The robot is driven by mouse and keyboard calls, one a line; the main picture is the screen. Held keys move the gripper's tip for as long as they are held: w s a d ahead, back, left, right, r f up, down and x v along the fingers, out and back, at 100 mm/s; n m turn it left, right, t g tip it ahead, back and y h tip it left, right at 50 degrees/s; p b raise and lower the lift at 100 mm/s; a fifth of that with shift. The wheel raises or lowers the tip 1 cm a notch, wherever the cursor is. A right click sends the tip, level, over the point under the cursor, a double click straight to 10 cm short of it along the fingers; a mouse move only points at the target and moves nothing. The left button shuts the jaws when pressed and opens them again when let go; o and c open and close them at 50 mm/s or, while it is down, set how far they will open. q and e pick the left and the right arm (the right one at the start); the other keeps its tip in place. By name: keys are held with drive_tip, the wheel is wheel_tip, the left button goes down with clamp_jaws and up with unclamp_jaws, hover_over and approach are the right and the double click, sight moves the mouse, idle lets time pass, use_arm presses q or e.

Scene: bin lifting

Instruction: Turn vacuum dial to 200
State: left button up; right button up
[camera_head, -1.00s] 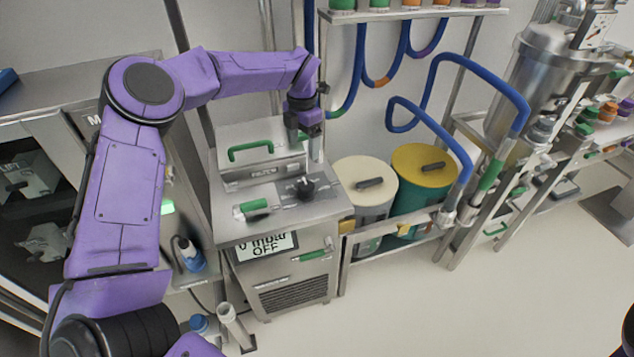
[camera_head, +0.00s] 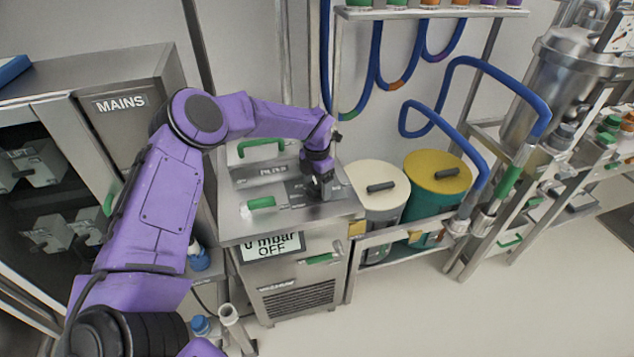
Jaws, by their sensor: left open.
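The steel vacuum unit (camera_head: 240,226) stands in the middle of the view. Its front display (camera_head: 272,246) reads about "0 mbar OFF", partly cut by the top edge. My left gripper (camera_head: 324,194) points down over the right part of the unit's top, where the dark vacuum dial sits. The gripper covers the dial, so its setting and any contact cannot be seen. The left gripper is open. A green-handled lever (camera_head: 262,203) lies on the top, left of the gripper. My right gripper is not in view.
A green handle (camera_head: 261,147) rises behind the top panel. A cream-lidded drum (camera_head: 376,205) and a yellow-lidded drum (camera_head: 437,185) stand to the right behind a rail. Blue hoses (camera_head: 379,80) hang above. A MAINS cabinet (camera_head: 122,104) stands left.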

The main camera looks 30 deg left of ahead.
use_arm(q)
drive_tip(key=shift+f, duration=0.5)
drive_tip(key=c, duration=1)
drive_tip(key=shift+c, duration=0.2)
